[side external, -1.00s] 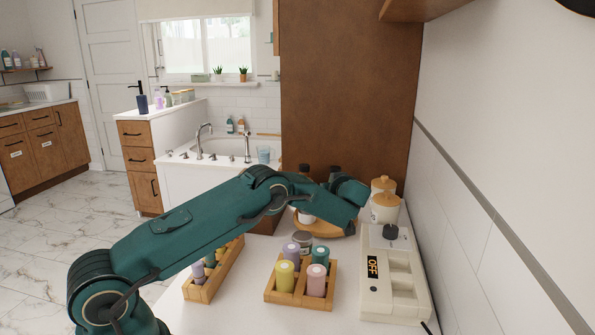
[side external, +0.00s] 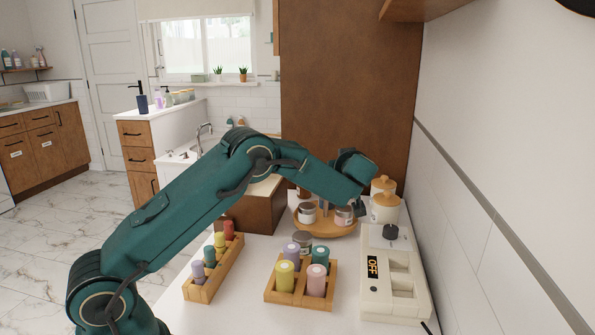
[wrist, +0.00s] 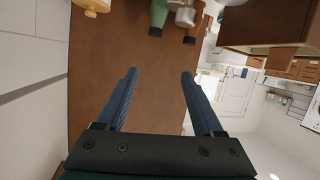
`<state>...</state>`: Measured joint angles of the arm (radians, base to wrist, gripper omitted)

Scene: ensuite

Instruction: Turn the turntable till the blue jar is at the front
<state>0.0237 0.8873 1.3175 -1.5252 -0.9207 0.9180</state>
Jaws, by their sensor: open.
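The wooden turntable (side external: 323,231) stands at the back of the counter in the side view, partly hidden by my arm. On its front side are a white-labelled jar (side external: 307,214) and a second jar (side external: 344,216). I cannot make out a blue jar on it. My gripper (side external: 361,208) is above the turntable's right side, mostly hidden behind my wrist. In the wrist view my gripper (wrist: 160,72) is open, with nothing between its fingers. A green bottle (wrist: 158,14) and a silvery jar (wrist: 186,15) show at the top edge there.
Wooden-lidded canisters (side external: 385,207) stand close right of the turntable. A brown panel (side external: 348,90) rises behind.

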